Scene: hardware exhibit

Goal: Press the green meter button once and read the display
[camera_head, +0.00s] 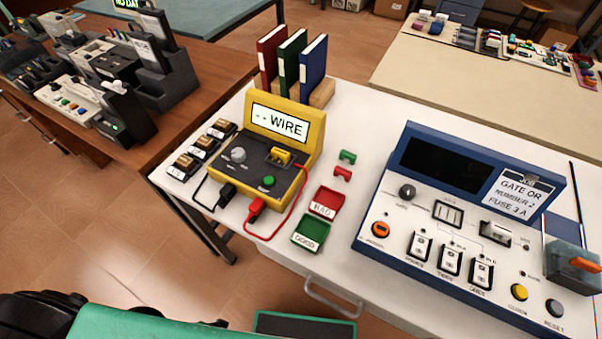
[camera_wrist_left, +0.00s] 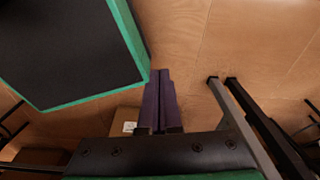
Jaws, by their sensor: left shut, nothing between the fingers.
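The yellow meter (camera_head: 279,143) stands on the white table in the head view. Its green button (camera_head: 269,181) is on the dark front panel, right of a grey knob (camera_head: 238,155). Its display (camera_head: 279,123) reads "-- WIRE". A black plug (camera_head: 227,190) and a red plug (camera_head: 256,206) with leads are at its front edge. My left gripper (camera_wrist_left: 159,80) shows only in the left wrist view, with its two dark fingers together and empty. It is over the floor, away from the meter. My right gripper is not in view.
A red BAD tray (camera_head: 326,203) and a green GOOD tray (camera_head: 310,234) lie right of the meter. Red and green small parts (camera_head: 343,173) lie behind them. A blue console (camera_head: 465,220) fills the right. Three binders (camera_head: 293,62) stand behind the meter. Fuse holders (camera_head: 203,146) lie left.

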